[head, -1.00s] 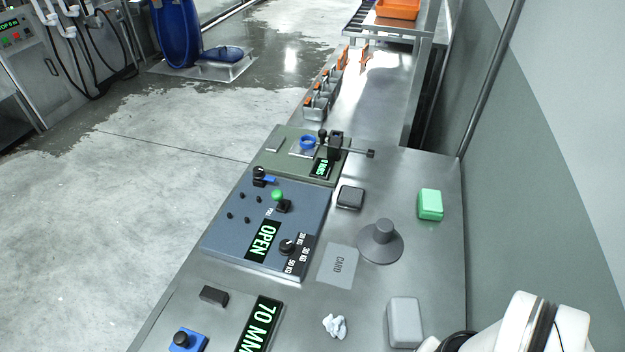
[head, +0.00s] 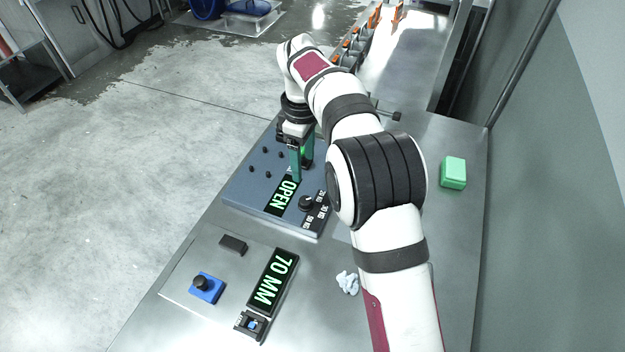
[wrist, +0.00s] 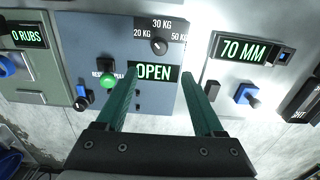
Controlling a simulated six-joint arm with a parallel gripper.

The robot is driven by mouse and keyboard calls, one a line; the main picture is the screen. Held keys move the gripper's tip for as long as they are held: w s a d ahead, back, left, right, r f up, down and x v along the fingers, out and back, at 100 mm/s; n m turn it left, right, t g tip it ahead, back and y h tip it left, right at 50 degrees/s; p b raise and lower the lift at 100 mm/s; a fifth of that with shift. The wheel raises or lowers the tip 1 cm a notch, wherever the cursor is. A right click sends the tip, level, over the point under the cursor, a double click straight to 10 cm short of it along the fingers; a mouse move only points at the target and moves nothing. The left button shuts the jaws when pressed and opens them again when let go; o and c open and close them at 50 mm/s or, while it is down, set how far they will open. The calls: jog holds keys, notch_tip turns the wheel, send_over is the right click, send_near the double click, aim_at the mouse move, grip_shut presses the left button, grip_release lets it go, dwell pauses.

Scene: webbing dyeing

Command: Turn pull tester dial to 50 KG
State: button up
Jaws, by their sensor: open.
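The pull tester is a blue-grey panel (head: 240,190) on the steel bench, with a lit OPEN display (head: 283,195). Its black round dial (head: 307,203) sits near the 20, 30 and 50 KG labels; in the wrist view the dial (wrist: 159,46) is above the display, with 50 KG on its right. I cannot clearly tell which label it points to. My gripper (head: 302,170) has green fingers, open and empty, above the panel and apart from the dial. In the wrist view its fingertips (wrist: 160,78) frame the OPEN display, with the dial beyond them.
A green knob (wrist: 108,81) stands close beside the left finger. A 70 MM display (head: 272,278), a blue-based knob (head: 206,287) and a crumpled cloth (head: 348,283) lie nearer. A green block (head: 453,172) is at right. My arm hides part of the bench.

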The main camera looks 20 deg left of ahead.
aim_at(305, 200)
notch_tip(305, 200, down, 14)
jog(key=shift+r, duration=0.2)
jog(key=shift+c, duration=0.2)
grip_shut()
